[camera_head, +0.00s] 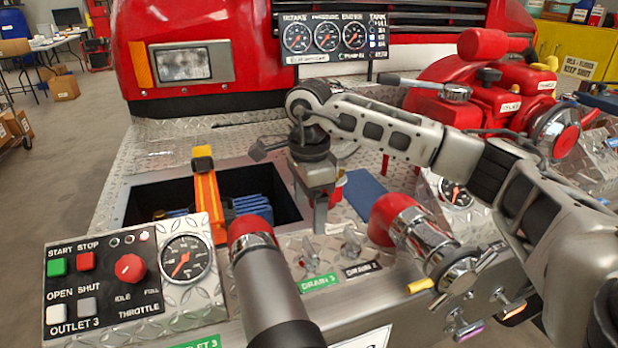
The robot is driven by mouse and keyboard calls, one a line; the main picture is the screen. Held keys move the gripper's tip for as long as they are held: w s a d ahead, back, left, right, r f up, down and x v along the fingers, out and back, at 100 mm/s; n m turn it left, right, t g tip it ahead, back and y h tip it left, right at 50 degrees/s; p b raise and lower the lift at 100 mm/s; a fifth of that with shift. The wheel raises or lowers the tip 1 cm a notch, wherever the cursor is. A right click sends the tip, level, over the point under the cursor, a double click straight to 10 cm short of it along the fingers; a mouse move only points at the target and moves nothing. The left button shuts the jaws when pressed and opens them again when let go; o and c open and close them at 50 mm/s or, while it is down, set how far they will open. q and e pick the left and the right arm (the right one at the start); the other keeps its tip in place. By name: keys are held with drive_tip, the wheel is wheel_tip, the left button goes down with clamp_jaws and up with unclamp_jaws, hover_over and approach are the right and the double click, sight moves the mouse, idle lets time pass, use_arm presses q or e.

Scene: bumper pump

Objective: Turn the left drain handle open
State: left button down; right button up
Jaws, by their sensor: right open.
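The left drain handle (309,254) is a small silver lever on the bumper panel, above the green DRAIN 3 label (319,283). A second silver drain handle (351,243) stands to its right, above the black DRAIN 2 label (362,268). My right gripper (321,216) points down just above and behind the handles, its arm reaching in from the right. It is open and appears apart from both handles, though the exact depth gap is hard to judge. My left gripper is not in view.
A dark hose with a red collar (250,227) rises close left of the left handle. A red-capped outlet (392,218) with chrome fittings stands to the right. The outlet control panel (125,308) and an open well with an orange strap (209,199) are further left.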

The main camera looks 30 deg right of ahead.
wheel_tip(320, 180, up, 6)
drive_tip(key=shift+r, duration=0.15)
idle(0.6)
